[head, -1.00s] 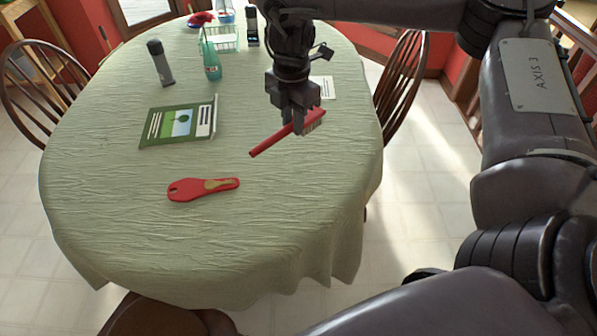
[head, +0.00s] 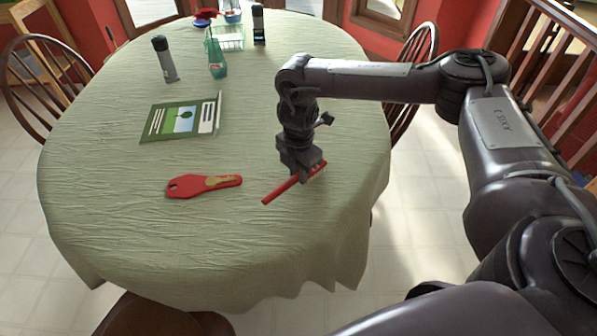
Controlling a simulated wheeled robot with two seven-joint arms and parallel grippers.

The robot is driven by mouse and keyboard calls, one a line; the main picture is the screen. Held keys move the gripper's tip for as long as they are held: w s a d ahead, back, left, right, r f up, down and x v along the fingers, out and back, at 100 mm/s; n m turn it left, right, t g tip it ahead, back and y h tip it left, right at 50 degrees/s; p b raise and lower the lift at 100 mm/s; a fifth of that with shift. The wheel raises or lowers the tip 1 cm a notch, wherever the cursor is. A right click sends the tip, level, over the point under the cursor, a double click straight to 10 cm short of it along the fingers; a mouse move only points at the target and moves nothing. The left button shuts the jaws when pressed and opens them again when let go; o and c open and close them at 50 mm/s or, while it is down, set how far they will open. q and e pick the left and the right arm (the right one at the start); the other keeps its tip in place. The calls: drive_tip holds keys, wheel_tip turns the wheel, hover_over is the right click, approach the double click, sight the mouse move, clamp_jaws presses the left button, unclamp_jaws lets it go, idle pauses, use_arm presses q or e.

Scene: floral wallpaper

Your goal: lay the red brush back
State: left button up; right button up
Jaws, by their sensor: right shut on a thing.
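The red brush (head: 281,191) has a straight red handle pointing to the lower left and a head at the upper right. My right gripper (head: 305,176) points down and is shut on the brush near its head. The brush is low over the right part of the table; I cannot tell whether it touches the cloth. A flat red holder-like piece (head: 188,186) with a hole and a tan patch lies on the cloth left of the brush, apart from it. My left gripper is not in view.
The table (head: 200,255) has a green cloth. A green picture book (head: 181,119), a grey bottle (head: 164,60), a teal bottle (head: 215,54), a dark canister (head: 258,24) and a wire rack (head: 230,40) stand farther back. The front of the table is clear.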

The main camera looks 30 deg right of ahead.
drive_tip(key=shift+f, duration=0.15)
drive_tip(key=shift+f, duration=0.2)
drive_tip(key=o, duration=0.9)
drive_tip(key=shift+r, duration=0.1)
wheel_tip(320, 180, up, 6)
drive_tip(key=shift+r, duration=0.15)
wheel_tip(320, 180, up, 6)
drive_tip(key=shift+p, duration=1.05)
